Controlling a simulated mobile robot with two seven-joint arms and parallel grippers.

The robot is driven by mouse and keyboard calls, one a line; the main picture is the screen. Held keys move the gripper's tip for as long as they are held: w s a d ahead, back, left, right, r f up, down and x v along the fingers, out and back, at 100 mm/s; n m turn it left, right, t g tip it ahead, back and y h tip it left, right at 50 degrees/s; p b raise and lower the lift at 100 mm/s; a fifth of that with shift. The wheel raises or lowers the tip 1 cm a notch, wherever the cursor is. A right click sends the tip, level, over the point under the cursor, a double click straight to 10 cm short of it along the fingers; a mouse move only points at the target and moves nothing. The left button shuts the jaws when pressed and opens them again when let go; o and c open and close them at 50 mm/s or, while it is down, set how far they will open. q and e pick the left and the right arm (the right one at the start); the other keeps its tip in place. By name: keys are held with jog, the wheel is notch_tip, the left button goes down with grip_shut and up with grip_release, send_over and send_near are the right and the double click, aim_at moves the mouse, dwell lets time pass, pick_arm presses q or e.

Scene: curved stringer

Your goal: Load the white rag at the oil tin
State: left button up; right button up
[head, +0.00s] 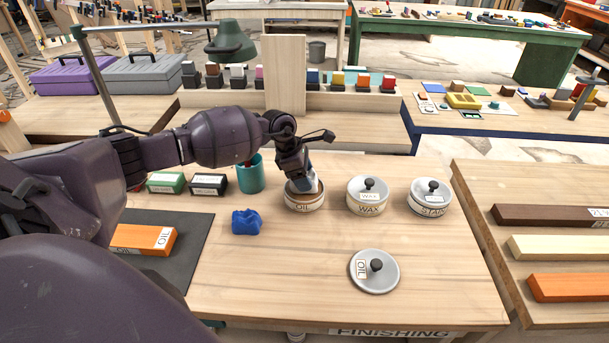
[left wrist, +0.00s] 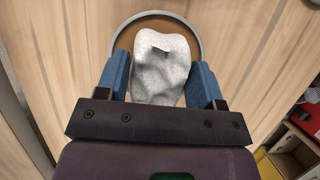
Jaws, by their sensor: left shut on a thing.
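The oil tin (head: 304,203) stands open on the finishing table, with brown contents inside its rim. My left gripper (head: 306,183) is over the tin's mouth, pointing down. In the left wrist view my left gripper (left wrist: 160,80) is shut on the white rag (left wrist: 165,70), its blue fingers on both sides. The rag also shows in the head view (head: 318,186), at the tin's opening. In the left wrist view the tin's rim (left wrist: 201,42) is around and beyond the rag. I cannot tell whether the rag touches the oil. My right gripper is not in view.
The oil lid (head: 375,271) lies on the table in front. The lidded wax tin (head: 367,197) and stain tin (head: 430,197) stand to the right. A blue rag (head: 246,222) and a teal cup (head: 250,175) are at left.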

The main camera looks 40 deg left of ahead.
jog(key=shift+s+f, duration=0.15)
pick_arm(q)
jog(key=shift+f, duration=0.15)
jog(key=shift+f, duration=0.2)
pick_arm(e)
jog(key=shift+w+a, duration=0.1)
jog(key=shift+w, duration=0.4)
pick_arm(q)
jog(key=shift+f+b, duration=0.1)
jog(key=shift+b, duration=0.2)
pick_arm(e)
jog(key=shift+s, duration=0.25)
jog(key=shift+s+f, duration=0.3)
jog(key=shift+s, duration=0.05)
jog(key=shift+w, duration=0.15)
